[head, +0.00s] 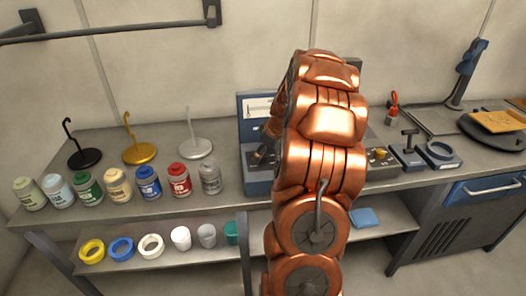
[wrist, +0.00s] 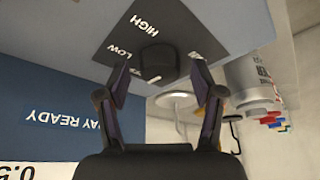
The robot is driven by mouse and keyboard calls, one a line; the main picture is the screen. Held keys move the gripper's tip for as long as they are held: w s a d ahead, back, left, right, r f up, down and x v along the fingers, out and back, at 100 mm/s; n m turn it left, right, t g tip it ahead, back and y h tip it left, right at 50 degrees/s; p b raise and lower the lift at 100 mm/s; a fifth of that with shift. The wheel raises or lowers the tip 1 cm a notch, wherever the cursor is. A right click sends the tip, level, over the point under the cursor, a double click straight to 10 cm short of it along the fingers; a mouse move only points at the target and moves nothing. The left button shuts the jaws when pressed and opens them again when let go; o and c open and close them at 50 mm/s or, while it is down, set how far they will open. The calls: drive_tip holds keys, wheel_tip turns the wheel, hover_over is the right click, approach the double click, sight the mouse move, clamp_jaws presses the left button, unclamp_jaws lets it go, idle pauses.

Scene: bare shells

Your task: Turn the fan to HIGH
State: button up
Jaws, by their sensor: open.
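The fan's dark round knob (wrist: 155,62) sits on a dark plate (wrist: 185,30) in the wrist view. HIGH and LOW are printed on the plate; another label is mostly hidden by the left finger. A small pale mark shows at the knob's lower edge, away from HIGH; its exact setting is unclear. My gripper (wrist: 160,68) is open, with one finger on each side of the knob. I cannot tell whether either finger touches it. In the head view, my copper arm hides most of the blue-grey panel unit (head: 258,187) and nearly all of the gripper.
Several paint jars (head: 148,182) line the bench left of the unit, with hooked stands (head: 195,147) behind them. Small blue tools (head: 408,157) stand to the right. A shelf below holds tape rolls (head: 121,249) and cups. A wall rail (head: 150,29) hangs at upper left.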

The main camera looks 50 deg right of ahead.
drive_tip(key=shift+f, duration=0.1)
drive_tip(key=c, duration=1.1)
drive_tip(key=shift+c, duration=0.2)
